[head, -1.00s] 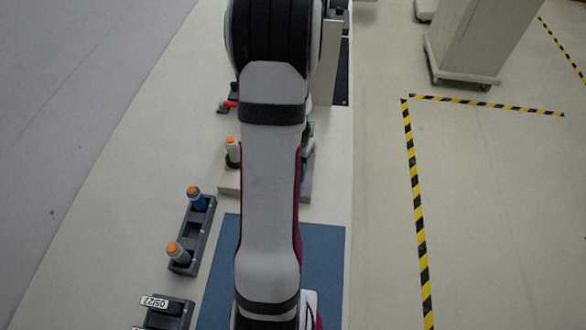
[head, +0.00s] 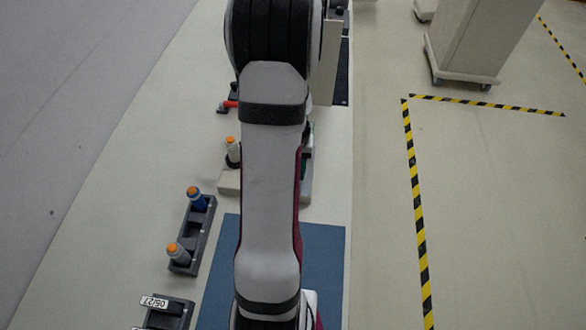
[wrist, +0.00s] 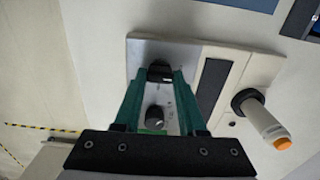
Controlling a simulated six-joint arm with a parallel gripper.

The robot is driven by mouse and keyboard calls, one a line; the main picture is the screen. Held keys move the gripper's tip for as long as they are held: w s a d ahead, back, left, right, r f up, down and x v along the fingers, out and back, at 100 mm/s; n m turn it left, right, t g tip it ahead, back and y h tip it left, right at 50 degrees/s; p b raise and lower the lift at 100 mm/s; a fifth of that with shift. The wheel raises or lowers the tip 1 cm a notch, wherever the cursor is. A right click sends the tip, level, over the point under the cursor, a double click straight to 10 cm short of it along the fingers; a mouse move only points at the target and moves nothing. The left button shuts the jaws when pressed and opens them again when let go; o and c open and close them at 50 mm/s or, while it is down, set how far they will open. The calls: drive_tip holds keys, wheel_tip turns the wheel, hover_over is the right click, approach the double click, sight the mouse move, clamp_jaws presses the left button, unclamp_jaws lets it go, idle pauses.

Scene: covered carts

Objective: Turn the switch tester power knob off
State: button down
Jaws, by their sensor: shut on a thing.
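The switch tester (wrist: 213,62) is a pale block with a grey plate on its left part in the wrist view. Two dark knobs are on the plate: an upper one (wrist: 160,70) and a lower one (wrist: 155,116). No readable label shows which is the power knob. My gripper (wrist: 160,76) has green fingers shut on the upper knob, one on each side. The lower knob lies between the fingers, apart from them. In the head view, my arm hides most of the tester (head: 229,183) and my gripper.
A white bottle with an orange cap (wrist: 268,125) stands in a black ring on the tester's right part. In the head view, a dark rack (head: 187,240) holds bottles at the left. A blue mat (head: 325,260) lies in front of the tester.

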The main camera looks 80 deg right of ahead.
drive_tip(key=shift+c, duration=2.4)
unclamp_jaws()
wheel_tip(320, 180, up, 16)
